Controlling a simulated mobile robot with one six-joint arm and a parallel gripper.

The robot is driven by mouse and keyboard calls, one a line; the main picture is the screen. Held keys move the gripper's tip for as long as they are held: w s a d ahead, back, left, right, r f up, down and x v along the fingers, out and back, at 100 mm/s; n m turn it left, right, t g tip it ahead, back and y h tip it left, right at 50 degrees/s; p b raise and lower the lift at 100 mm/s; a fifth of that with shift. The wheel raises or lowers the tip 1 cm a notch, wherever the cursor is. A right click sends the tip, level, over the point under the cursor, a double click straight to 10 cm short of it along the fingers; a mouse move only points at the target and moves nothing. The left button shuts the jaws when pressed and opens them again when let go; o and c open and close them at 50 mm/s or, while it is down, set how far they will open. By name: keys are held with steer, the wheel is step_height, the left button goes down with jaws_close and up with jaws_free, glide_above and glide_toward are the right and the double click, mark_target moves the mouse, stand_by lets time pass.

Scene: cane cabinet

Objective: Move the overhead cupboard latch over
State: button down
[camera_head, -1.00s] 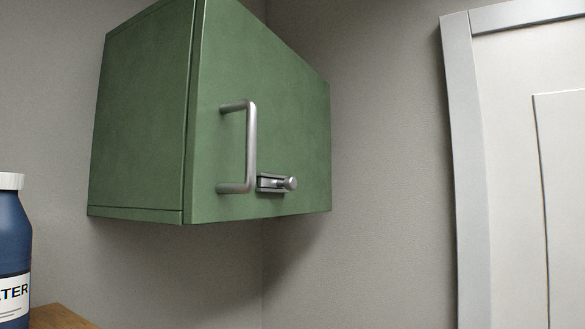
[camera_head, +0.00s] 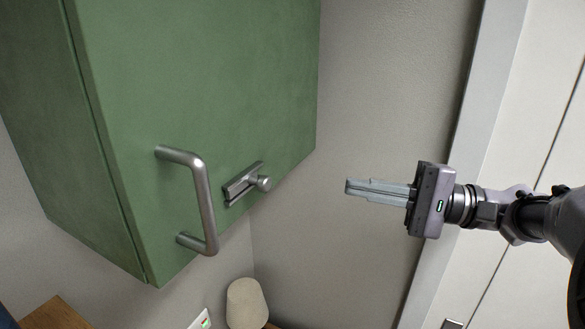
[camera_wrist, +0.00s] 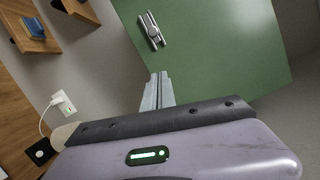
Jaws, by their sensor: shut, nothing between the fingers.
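The green overhead cupboard (camera_head: 200,90) hangs on the wall at the left in the head view. A metal bar handle (camera_head: 207,205) is on its door. Just right of the handle is the small metal latch (camera_head: 240,186), a slotted plate with a round knob (camera_head: 263,183). In the wrist view the latch (camera_wrist: 151,28) shows on the green door (camera_wrist: 220,50), ahead of the fingertips. My gripper (camera_head: 347,187) is shut and empty, pointing left, to the right of the latch and apart from it. In the wrist view its closed fingers (camera_wrist: 158,76) point toward the door.
A white door with a pale frame (camera_head: 455,245) stands at the right, behind my arm. A beige rounded object (camera_head: 247,303) and a wall outlet (camera_head: 201,320) are below the cupboard. Wooden shelves (camera_wrist: 38,38) show in the wrist view. Space between gripper and latch is clear.

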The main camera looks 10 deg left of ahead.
mark_target(243, 190)
steer(key=s+a+r+p, duration=0.1)
steer(key=a+p, duration=0.4)
steer(key=a, duration=0.6)
steer(key=shift+s+r, duration=0.3)
steer(key=shift+s, duration=0.55)
steer(key=shift+w+a, duration=0.1)
steer(key=shift+a, duration=0.05)
steer(key=s+b, duration=0.1)
steer(key=s, duration=0.1)
steer(key=s+a+b, duration=0.1)
steer(key=shift+s+a+b, duration=0.1)
steer(key=shift+s+b, duration=0.2)
steer(key=shift+s, duration=0.15)
steer(key=shift+f, duration=0.1)
